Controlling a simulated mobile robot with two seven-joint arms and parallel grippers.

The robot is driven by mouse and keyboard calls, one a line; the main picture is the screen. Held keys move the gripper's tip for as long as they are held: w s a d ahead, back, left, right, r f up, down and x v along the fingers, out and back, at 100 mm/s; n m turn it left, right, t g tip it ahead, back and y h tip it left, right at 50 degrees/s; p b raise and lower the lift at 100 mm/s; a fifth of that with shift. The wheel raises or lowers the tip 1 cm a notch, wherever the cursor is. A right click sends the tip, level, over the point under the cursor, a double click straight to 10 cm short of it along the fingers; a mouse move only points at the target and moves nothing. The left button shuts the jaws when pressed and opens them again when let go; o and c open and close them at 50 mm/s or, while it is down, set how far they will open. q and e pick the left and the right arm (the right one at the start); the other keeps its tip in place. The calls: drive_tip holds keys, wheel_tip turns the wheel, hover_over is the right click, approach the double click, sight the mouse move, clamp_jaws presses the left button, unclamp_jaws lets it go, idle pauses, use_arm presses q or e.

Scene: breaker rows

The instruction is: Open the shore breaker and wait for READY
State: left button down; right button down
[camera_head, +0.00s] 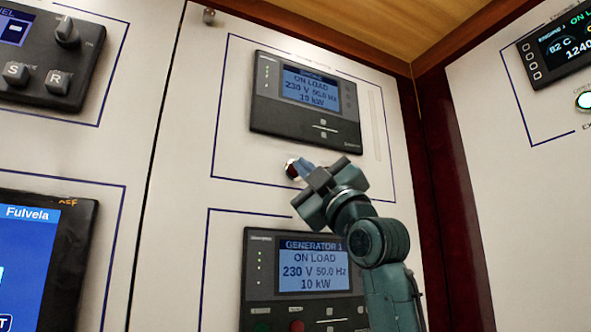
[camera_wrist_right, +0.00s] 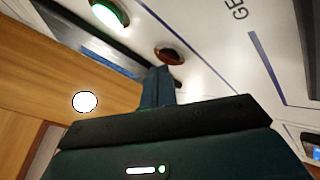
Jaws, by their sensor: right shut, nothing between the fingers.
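The upper meter panel (camera_head: 305,97) has a small header too blurred to read surely; its screen reads ON LOAD, 230 V, 50.0 Hz, 10 kW. Just below it is a dark red round button (camera_head: 291,170), partly covered by my right gripper (camera_head: 303,167). The red button also shows in the right wrist view (camera_wrist_right: 171,55), with a green-lit round button (camera_wrist_right: 109,14) beside it. My right gripper's fingers (camera_wrist_right: 159,80) are shut and empty, with their tips close to the red button. I cannot tell whether they touch it. My left gripper is out of view.
The GENERATOR 1 panel (camera_head: 310,270) below also reads ON LOAD. A knob panel (camera_head: 45,60) and a blue screen (camera_head: 35,265) are at the left. A dark red wooden post (camera_head: 440,190) stands right of my right arm, with another display (camera_head: 565,45) beyond.

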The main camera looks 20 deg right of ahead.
drive_tip(key=shift+w, duration=0.4)
idle(0.7)
drive_tip(key=shift+s, duration=0.1)
drive_tip(key=shift+s+b, duration=0.35)
drive_tip(key=shift+s, duration=0.35)
drive_tip(key=s, duration=0.1)
drive_tip(key=s+b, duration=0.1)
drive_tip(key=s, duration=0.1)
drive_tip(key=s+b, duration=0.1)
drive_tip(key=s, duration=0.1)
drive_tip(key=shift+d, duration=0.25)
idle(0.8)
